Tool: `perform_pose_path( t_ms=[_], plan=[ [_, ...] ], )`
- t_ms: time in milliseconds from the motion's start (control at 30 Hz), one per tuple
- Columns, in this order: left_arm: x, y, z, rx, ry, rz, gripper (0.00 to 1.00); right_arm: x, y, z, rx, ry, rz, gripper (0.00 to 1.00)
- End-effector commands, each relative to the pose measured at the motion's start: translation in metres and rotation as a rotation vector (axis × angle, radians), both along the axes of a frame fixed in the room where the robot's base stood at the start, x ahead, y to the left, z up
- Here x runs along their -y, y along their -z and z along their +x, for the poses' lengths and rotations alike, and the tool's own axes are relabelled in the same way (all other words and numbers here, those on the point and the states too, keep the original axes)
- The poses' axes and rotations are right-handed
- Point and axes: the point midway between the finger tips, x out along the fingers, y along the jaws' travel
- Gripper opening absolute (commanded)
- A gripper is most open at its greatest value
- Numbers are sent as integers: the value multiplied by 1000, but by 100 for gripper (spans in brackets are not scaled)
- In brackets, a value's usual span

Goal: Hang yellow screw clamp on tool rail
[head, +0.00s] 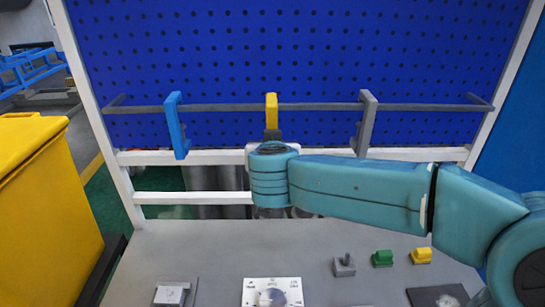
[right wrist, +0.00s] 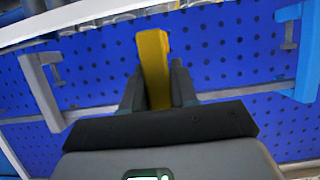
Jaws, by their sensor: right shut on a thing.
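The yellow screw clamp (head: 271,106) is upright at the grey tool rail (head: 320,107), between a blue clamp and a grey clamp. Its top stands a little above the rail line; I cannot tell whether it rests on the rail. My right gripper (head: 272,134) is just below it, partly hidden by my wrist. In the right wrist view the dark fingers of the right gripper (right wrist: 157,90) are shut on the yellow clamp (right wrist: 153,60), one on each side. The rail (right wrist: 225,96) passes behind the fingers there. My left gripper is in neither view.
The blue clamp (head: 176,125) and the grey clamp (head: 364,123) hang on the rail in front of the blue pegboard (head: 300,50). Rail is free between them and the yellow clamp. Small green (head: 382,258) and yellow (head: 421,256) parts lie on the grey table (head: 200,250).

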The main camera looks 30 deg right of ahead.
Motion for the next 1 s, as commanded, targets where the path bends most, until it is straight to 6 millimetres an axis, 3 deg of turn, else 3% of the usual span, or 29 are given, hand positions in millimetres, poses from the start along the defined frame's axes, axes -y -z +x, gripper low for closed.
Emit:
perform_pose_path(
  t_ms=[800, 1000],
  plan=[
    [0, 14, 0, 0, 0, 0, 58, 37, 0, 59, 2, 3, 0, 0],
    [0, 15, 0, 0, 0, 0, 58, 39, 7, 62, 1, 0, -3, 0]
  ],
)
